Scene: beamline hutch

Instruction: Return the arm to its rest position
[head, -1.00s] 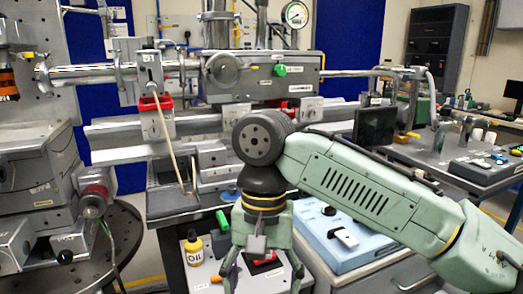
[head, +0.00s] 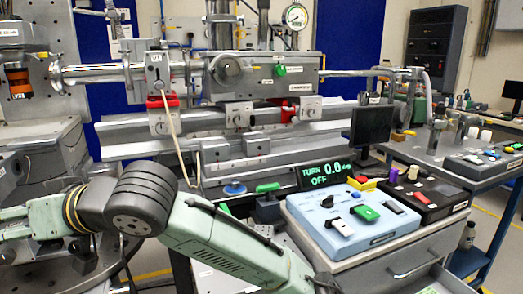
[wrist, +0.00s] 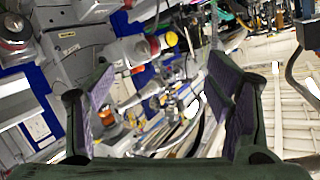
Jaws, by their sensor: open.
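My arm (head: 215,238) is folded low across the lower left of the head view, with its dark elbow joint in front of the bench. My forearm points left and runs out of the picture at the left edge, so my gripper is outside the head view. In the wrist view my gripper (wrist: 160,110) is open, its two purple-padded fingers wide apart with nothing between them. Behind the fingers the hutch appears tilted, with beamline parts and a pale floor. No finger touches anything that I can see.
A pale blue control box (head: 350,222) with a green switch stands on a grey cabinet at right. A display (head: 325,174) reads "TURN 0.0 deg OFF". The beamline rail (head: 250,145) runs across behind my arm. A dark monitor (head: 371,126) stands behind the box.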

